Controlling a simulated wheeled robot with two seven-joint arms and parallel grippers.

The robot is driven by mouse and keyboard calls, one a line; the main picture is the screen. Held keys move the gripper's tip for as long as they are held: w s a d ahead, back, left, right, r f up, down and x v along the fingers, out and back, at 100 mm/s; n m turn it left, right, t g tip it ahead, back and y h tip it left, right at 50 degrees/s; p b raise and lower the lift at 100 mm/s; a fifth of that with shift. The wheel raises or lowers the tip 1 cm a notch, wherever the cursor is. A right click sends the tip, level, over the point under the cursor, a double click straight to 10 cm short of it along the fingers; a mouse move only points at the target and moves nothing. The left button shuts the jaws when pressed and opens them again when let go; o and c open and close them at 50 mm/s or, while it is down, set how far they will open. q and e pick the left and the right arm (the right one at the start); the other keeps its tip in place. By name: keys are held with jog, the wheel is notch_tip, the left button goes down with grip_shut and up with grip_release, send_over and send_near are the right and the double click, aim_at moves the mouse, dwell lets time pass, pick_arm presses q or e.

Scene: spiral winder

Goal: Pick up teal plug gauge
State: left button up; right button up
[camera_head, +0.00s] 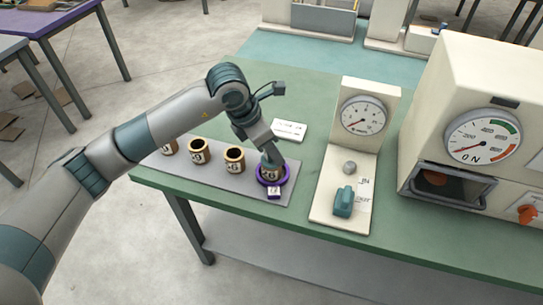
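A teal block-like piece (343,201), which may be the plug gauge, sits on the cream base of the dial stand (326,203). My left gripper (268,158) points down at the rightmost tube (271,173), which stands within a purple ring (260,180). The gripper's fingertips are at the tube's top, small and partly hidden, so I cannot tell whether they are closed on anything. A grey-teal patch shows at the tube's mouth, and I cannot tell if it is part of the gripper or a separate thing. My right gripper is not in view.
Several numbered brown tubes (235,159) stand in a row on a grey mat (215,182). A white card (289,130) lies behind. A large cream machine (470,75) with a dial and an orange knob (528,214) stands at the right. The green table (420,240) is clear in front of it.

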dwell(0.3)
pick_arm(q)
grip_shut()
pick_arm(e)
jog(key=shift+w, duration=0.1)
pick_arm(q)
jog(key=shift+r, duration=0.35)
notch_tip(320, 180, up, 3)
jog(key=shift+r+b, duration=0.2)
jog(key=shift+b, duration=0.9)
jog(key=s+d+r+b, duration=0.2)
jog(key=s+r, duration=0.5)
jog(key=s, duration=0.4)
jog(key=shift+s+d+b, duration=0.15)
jog(key=shift+s+b, duration=0.1)
jog(key=shift+b, duration=0.45)
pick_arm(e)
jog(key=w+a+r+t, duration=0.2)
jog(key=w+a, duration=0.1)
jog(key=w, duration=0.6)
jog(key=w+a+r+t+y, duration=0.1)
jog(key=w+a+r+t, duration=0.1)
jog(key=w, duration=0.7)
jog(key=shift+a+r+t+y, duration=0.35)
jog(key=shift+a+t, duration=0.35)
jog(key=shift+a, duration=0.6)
